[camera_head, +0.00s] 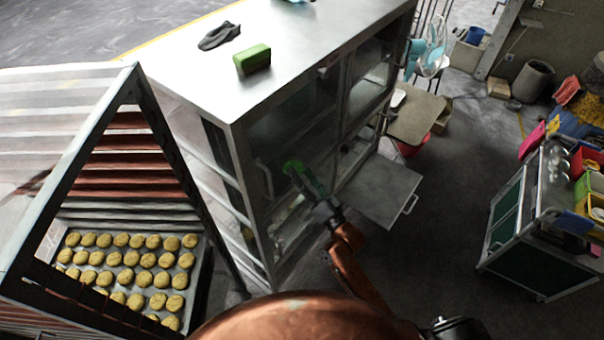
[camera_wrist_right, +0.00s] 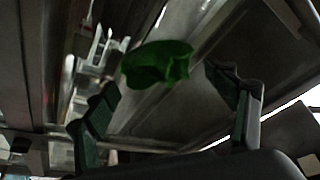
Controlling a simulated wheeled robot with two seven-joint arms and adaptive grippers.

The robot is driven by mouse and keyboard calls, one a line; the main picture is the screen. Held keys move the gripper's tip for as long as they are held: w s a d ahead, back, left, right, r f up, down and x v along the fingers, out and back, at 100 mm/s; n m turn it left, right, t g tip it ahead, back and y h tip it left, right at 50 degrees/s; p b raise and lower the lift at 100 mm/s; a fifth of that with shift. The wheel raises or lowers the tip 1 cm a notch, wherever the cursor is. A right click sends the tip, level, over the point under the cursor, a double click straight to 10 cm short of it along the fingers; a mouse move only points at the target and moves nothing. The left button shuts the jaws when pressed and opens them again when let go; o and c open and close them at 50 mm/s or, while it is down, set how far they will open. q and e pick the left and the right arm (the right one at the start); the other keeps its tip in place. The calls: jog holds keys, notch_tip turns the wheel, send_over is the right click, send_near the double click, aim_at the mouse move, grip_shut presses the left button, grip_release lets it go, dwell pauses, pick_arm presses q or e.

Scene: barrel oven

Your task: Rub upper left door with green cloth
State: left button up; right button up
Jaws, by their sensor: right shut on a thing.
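The metal oven cabinet (camera_head: 310,25) stands in the middle of the head view. Its upper left door (camera_head: 290,125) is a dark glass panel in a metal frame and looks closed, with a handle (camera_head: 266,178) at its left. My right gripper (camera_head: 312,190) is in front of the lower part of this door, shut on the green cloth (camera_head: 291,168). The cloth also shows bunched beyond the fingertips in the right wrist view (camera_wrist_right: 157,64). I cannot tell whether the cloth touches the glass. My left gripper is not in view.
A lower door (camera_head: 385,188) hangs open, flat, right of my arm. A green block (camera_head: 252,60) and a dark cloth (camera_head: 220,36) lie on the cabinet top. A rack with cookies (camera_head: 130,258) stands left. A cart (camera_head: 535,220) stands right, with clear floor between.

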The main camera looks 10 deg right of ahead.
jog(key=shift+w+d+r+b, duration=0.1)
jog(key=shift+w+d+b, duration=0.25)
jog(key=shift+w+d, duration=0.6)
jog(key=shift+w+d+f+b, duration=0.1)
jog(key=shift+w+d+b, duration=0.4)
jog(key=shift+d, duration=0.7)
jog(key=shift+w+d+r+b, duration=0.1)
jog(key=shift+w+d+b, duration=0.1)
jog(key=shift+w+d, duration=0.8)
jog(key=shift+r, duration=0.1)
jog(key=shift+s+a+p, duration=0.6)
jog(key=shift+a+p, duration=0.25)
jog(key=shift+a, duration=0.05)
jog(key=shift+s+a+p, duration=0.7)
jog(key=shift+s+a, duration=0.25)
jog(key=shift+a, duration=0.3)
jog(key=shift+s+a+p, duration=0.65)
jog(key=shift+s+a, duration=0.25)
jog(key=shift+a, duration=0.35)
jog(key=shift+s+d, duration=0.1)
jog(key=shift+d, duration=0.05)
jog(key=shift+s+d, duration=0.15)
jog(key=shift+s, duration=0.05)
jog(key=s+d, duration=0.2)
jog(key=shift+s+d+p, duration=0.2)
jog(key=shift+s+p, duration=0.1)
jog(key=shift+s, duration=0.05)
jog(key=shift+s+d, duration=0.5)
jog(key=shift+s, duration=0.2)
